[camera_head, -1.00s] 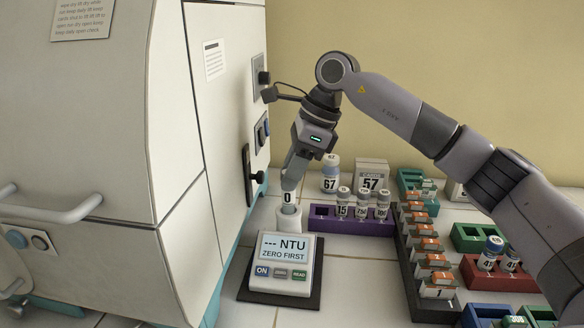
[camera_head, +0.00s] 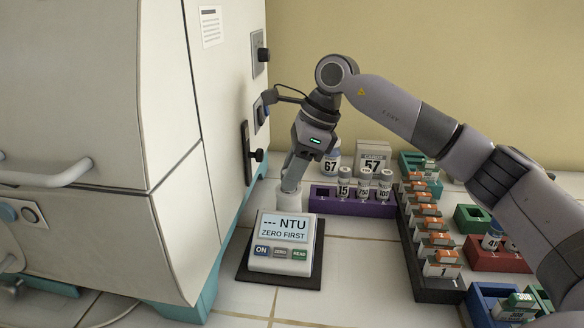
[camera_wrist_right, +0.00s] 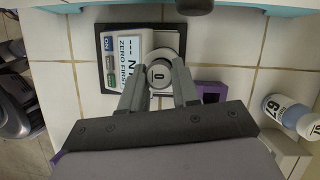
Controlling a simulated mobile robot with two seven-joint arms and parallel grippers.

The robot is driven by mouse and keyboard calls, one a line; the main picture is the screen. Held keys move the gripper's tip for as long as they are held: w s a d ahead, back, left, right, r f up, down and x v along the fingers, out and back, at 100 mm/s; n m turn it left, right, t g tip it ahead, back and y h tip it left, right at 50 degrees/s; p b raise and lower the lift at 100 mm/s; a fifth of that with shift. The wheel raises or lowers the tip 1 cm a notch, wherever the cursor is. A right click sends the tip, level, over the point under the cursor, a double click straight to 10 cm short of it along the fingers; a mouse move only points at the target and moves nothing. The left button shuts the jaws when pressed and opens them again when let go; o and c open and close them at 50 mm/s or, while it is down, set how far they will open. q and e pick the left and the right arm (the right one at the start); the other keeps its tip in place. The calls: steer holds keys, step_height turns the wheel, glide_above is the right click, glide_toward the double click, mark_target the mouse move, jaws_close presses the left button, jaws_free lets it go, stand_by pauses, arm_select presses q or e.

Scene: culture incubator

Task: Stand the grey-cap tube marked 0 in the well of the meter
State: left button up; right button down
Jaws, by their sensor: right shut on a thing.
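The turbidity meter (camera_head: 282,254) stands on a dark base, its screen reading "--- NTU ZERO FIRST". Its white well (camera_head: 288,200) rises at the back. My right gripper (camera_head: 290,186) points down with its fingertips at the well's mouth. In the right wrist view the fingers (camera_wrist_right: 159,82) are shut on the tube marked 0 (camera_wrist_right: 159,74), seen from above by its round grey cap. The cap sits within the white ring of the well (camera_wrist_right: 163,53). The tube's body is hidden in the head view, so its depth in the well cannot be told. My left gripper is not in view.
A purple rack (camera_head: 350,207) with several tubes stands right of the well, a bottle marked 67 (camera_head: 331,162) behind it. A long dark rack (camera_head: 436,290) and coloured racks fill the right. The white incubator (camera_head: 170,150) rises close on the left. Bare tiles lie in front.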

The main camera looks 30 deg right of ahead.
steer(key=shift+f, duration=0.1)
steer(key=c, duration=0.8)
jaws_free()
steer(key=shift+o, duration=0.2)
steer(key=v, duration=0.7)
